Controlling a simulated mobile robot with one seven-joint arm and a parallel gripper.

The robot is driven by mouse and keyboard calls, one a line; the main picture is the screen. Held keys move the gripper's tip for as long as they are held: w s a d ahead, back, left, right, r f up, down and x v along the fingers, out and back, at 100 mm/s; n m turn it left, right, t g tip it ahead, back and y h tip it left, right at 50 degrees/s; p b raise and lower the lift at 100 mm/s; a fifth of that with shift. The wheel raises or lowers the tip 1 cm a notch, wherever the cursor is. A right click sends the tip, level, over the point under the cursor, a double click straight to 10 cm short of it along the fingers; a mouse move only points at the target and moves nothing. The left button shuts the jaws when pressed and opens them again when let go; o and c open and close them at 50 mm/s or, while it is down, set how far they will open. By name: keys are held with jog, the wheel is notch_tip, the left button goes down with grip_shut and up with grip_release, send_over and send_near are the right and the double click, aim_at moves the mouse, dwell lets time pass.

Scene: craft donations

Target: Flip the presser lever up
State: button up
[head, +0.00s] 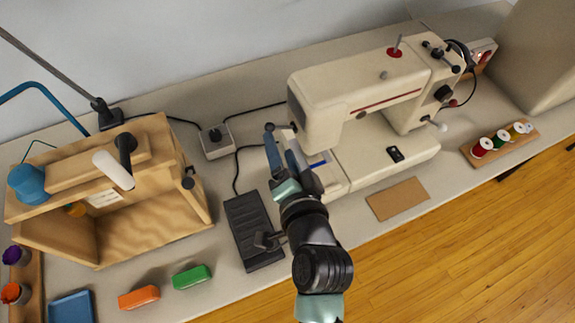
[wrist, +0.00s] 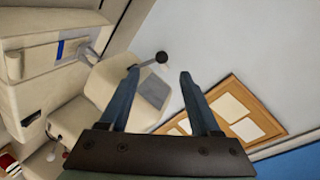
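The cream sewing machine (head: 345,90) stands on the bench right of centre in the head view, and its body fills the left of the wrist view (wrist: 40,90). A short lever with a dark round knob (wrist: 161,57) sticks out from the machine's head. In the head view the knob (head: 269,127) shows small at the left side of the head, beside my fingertips. My gripper (wrist: 159,73) is open, its two blue fingers apart and empty. The knob appears between and just beyond the fingertips; I cannot tell whether either finger touches it. In the head view my gripper (head: 280,141) is at the machine's left end.
A wooden frame box (head: 150,230) stands left, with a black pedal (head: 243,215) between it and the machine. A socket box (head: 215,142) with cables lies behind. A thread-spool rack (head: 500,146) is at right. A brown card (head: 398,198) lies in front of the machine.

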jog(key=shift+v, duration=2.4)
jog(key=shift+w, duration=0.1)
